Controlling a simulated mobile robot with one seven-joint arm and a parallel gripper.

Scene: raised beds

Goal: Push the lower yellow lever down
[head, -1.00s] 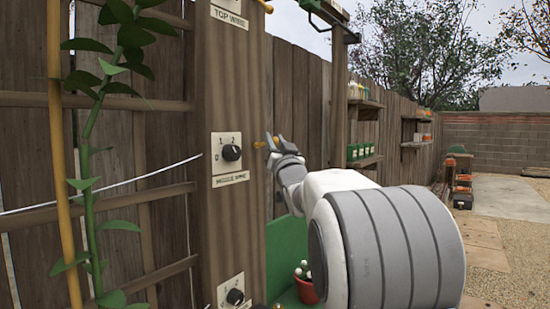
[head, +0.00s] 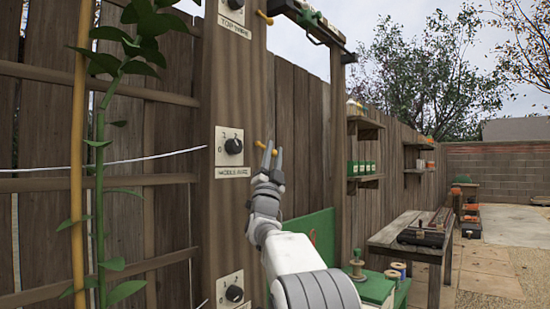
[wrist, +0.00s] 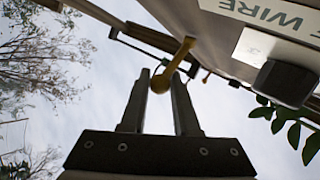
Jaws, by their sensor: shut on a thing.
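A brown post carries dials with yellow levers beside them. The middle yellow lever (head: 260,144) sits right of the "middle wire" dial (head: 233,146). My gripper (head: 272,148) points upward at this lever, and its two fingers are on either side of it. In the wrist view, the yellow lever (wrist: 178,60) shows between and just past the fingertips (wrist: 160,78), which are shut on it. The upper yellow lever (head: 264,18) is near the top wire dial, well above my gripper. The bottom dial (head: 234,293) is at the lower edge; no lever shows beside it.
A leafy plant on a cane (head: 78,150) and trellis wires stand left. A green crate (head: 372,289) with spools and a wooden bench (head: 410,232) are at lower right. Fence shelves (head: 364,150) stand behind.

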